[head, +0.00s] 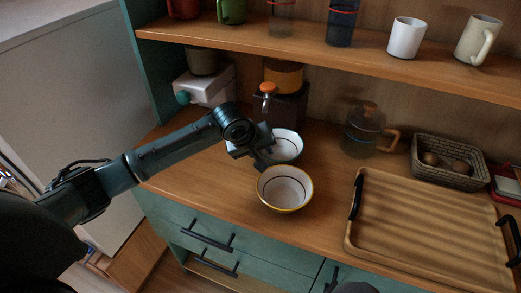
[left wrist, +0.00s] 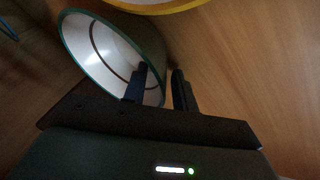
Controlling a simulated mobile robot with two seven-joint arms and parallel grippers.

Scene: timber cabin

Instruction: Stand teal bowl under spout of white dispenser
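The teal bowl (head: 289,146), white inside with a dark ring, is at the counter's middle, behind the yellow-rimmed bowl. My left gripper (head: 266,160) is at its near left side and hides part of it. Whether the bowl touches the counter is unclear. The white dispenser (head: 212,88) with a teal knob stands at the back left; its spout area is partly hidden by my arm.
A yellow-rimmed bowl (head: 285,188) stands close in front. A dark dispenser (head: 282,105) with an orange knob is behind the teal bowl. A glass pot (head: 366,135), a basket (head: 447,178) and a wooden tray (head: 400,225) fill the right. A shelf (head: 350,53) with cups overhangs.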

